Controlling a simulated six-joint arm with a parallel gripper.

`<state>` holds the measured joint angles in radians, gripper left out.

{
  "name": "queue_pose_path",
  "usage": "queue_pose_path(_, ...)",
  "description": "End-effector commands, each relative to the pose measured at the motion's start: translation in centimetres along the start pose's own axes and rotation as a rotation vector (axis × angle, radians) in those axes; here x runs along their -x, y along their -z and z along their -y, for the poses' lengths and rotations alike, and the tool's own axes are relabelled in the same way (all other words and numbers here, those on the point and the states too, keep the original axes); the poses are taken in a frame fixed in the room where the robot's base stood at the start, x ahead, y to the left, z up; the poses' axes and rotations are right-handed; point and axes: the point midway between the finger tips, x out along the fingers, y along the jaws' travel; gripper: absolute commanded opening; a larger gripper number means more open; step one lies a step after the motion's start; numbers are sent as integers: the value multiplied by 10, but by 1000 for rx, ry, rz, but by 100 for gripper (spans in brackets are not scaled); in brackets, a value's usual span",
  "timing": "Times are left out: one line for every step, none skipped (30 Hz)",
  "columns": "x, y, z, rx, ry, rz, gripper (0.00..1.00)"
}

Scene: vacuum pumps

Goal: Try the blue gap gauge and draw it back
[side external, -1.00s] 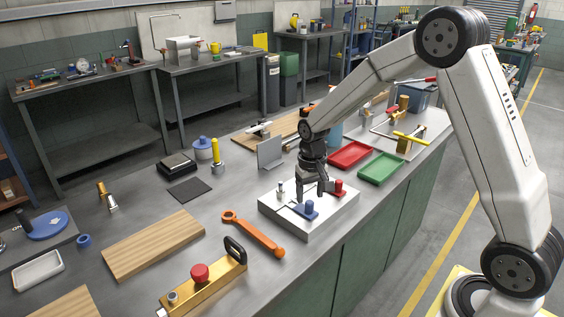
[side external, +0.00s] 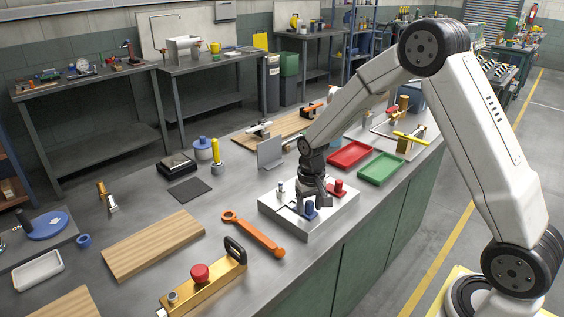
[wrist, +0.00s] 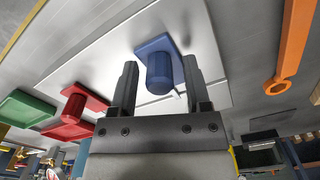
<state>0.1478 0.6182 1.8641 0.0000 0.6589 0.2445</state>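The blue gap gauge (side external: 311,210) has a round upright knob on a flat blue plate. It sits on a pale metal block (side external: 286,232), and it also shows in the wrist view (wrist: 158,70). My gripper (side external: 313,199) is low over the block at the gauge. In the wrist view my gripper's fingers (wrist: 159,64) stand on either side of the blue knob, with a visible gap on each side. The gripper is open and holds nothing. A thin dark slot line runs in the block beside the blue plate.
A red gauge (side external: 338,188) stands on the same block, close to my gripper. A red tray (side external: 350,154) and a green tray (side external: 381,168) lie behind. An orange wrench (side external: 252,233) and a wooden board (side external: 152,245) lie to the left. A grey angle plate (side external: 270,153) stands behind the block.

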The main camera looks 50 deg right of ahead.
Motion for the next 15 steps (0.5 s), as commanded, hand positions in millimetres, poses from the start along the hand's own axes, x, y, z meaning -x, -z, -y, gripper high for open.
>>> queue_pose_path(0, 0, 0, 0, 0, 0, 43)
queue_pose_path(0, 0, 0, 0, 0, 0, 33)
queue_pose_path(0, 0, 0, 0, 0, 0, 20)
queue_pose_path(0, 0, 0, 0, 0, 0, 11)
queue_pose_path(0, 0, 0, 0, 0, 0, 1)
queue_pose_path(0, 0, 0, 0, 0, 0, 0)
queue_pose_path(0, 0, 0, 0, 0, 0, 0)
queue_pose_path(0, 0, 0, 0, 0, 0, 0)
queue_pose_path(0, 0, 0, 0, 0, 0, 0)
queue_pose_path(0, 0, 0, 0, 0, 0, 0)
queue_pose_path(0, 0, 0, 0, 0, 0, 0)
queue_pose_path(0, 0, 0, 0, 0, 0, 0)
queue_pose_path(0, 1, 0, 0, 0, 0, 0)
queue_pose_path(0, 1, 0, 0, 0, 0, 0)
queue_pose_path(0, 1, 1, 0, 0, 0, 0)
